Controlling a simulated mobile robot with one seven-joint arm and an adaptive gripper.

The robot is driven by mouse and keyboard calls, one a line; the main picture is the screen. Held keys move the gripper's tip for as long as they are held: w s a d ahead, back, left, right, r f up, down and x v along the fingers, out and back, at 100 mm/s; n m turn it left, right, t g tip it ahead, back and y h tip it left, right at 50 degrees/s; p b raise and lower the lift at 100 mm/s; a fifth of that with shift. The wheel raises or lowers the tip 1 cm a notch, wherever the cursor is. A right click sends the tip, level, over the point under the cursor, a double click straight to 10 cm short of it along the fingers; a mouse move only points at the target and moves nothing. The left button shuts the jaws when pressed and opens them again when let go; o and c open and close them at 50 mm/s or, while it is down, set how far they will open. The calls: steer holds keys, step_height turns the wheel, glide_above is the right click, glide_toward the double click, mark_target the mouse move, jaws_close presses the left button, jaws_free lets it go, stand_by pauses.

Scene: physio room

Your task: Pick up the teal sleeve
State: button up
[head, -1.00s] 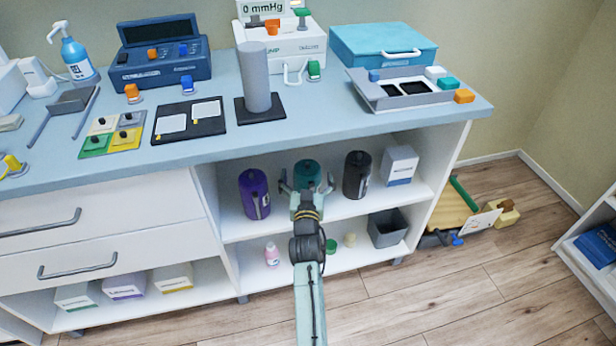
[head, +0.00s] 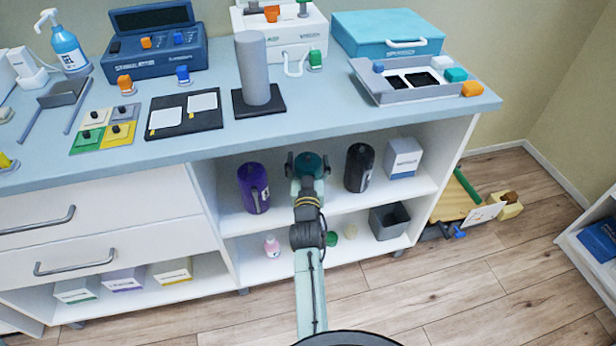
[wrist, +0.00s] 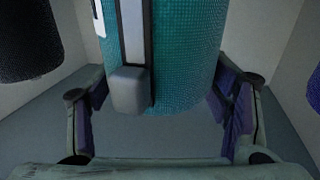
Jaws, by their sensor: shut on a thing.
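The teal sleeve (head: 309,164) is on the upper open shelf, between a purple sleeve (head: 253,187) and a black sleeve (head: 359,167). My gripper (head: 307,168) is around it and shut on it; my gripper hides its lower part in the head view. In the wrist view the teal sleeve (wrist: 190,55) fills the middle, upright, with a grey strip and tab on its front. Its lower edge appears above the shelf surface. My gripper's fingers (wrist: 160,105) stand on both sides of it.
A white box (head: 403,158) stands right of the black sleeve. The shelf board (head: 290,212) and the countertop (head: 330,132) bound the space below and above. A grey bin (head: 390,219), a pink bottle (head: 271,246) and small round items are on the lower shelf.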

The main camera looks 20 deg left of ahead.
steer(key=c, duration=1.1)
